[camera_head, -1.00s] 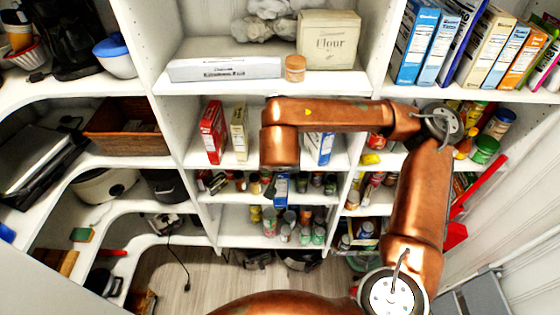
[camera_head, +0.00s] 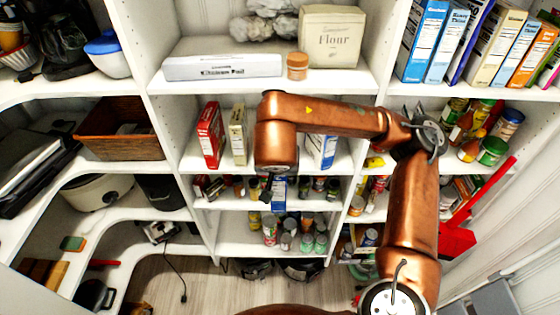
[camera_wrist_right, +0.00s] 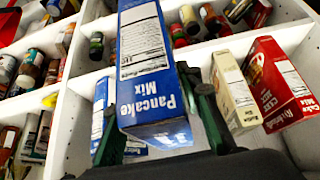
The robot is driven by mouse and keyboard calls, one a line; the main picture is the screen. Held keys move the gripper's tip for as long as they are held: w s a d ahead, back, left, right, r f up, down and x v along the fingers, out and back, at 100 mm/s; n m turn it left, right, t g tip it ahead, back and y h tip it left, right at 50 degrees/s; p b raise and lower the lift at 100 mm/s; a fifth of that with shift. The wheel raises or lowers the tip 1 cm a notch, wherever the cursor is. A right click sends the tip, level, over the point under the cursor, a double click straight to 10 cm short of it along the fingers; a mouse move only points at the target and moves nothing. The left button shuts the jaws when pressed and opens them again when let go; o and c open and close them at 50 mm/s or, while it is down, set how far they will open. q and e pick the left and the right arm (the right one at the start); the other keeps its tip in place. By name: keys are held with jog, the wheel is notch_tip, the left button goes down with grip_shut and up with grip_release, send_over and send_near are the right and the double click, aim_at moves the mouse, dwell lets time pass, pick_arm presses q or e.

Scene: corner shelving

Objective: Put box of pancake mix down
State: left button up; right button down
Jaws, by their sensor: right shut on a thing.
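The blue box of pancake mix (camera_wrist_right: 155,75) is held in my right gripper (camera_wrist_right: 158,112), with one dark green finger on each side of it. Its lettered face and bottom edge show in the wrist view. In the head view my right arm reaches in from the right, bends, and points down in front of the middle shelves. There the box (camera_head: 279,190) shows only as a small blue patch below the wrist, and the right gripper (camera_head: 268,193) is mostly hidden by the arm. My left gripper is in neither view.
A red box (camera_head: 211,135) and a cream box (camera_head: 238,134) stand on the middle shelf (camera_head: 190,158), left of my arm. A white-blue box (camera_head: 323,150) stands right of it. Cans and jars fill the lower shelves. A flour bag (camera_head: 331,37) sits above.

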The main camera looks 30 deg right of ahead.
jog(key=w+d+p, duration=0.2)
jog(key=w+d, duration=0.3)
jog(key=w, duration=0.2)
jog(key=w+d+f+p, duration=0.1)
jog(key=w+d, duration=0.4)
jog(key=w, duration=0.3)
jog(key=shift+p, duration=0.4)
jog(key=shift+f, duration=0.15)
jog(key=c, duration=1.4)
grip_release()
jog(key=shift+f, duration=0.1)
jog(key=s+a+b, duration=0.1)
jog(key=s+a, duration=0.1)
jog(key=s, duration=0.1)
jog(key=s+a+r+b, duration=0.1)
jog(key=s+a, duration=0.1)
jog(key=s, duration=0.2)
jog(key=s+a+b, duration=0.1)
jog(key=s+a, duration=0.1)
jog(key=s, duration=0.1)
jog(key=shift+s+a+r, duration=0.15)
jog(key=shift+s+a, duration=0.25)
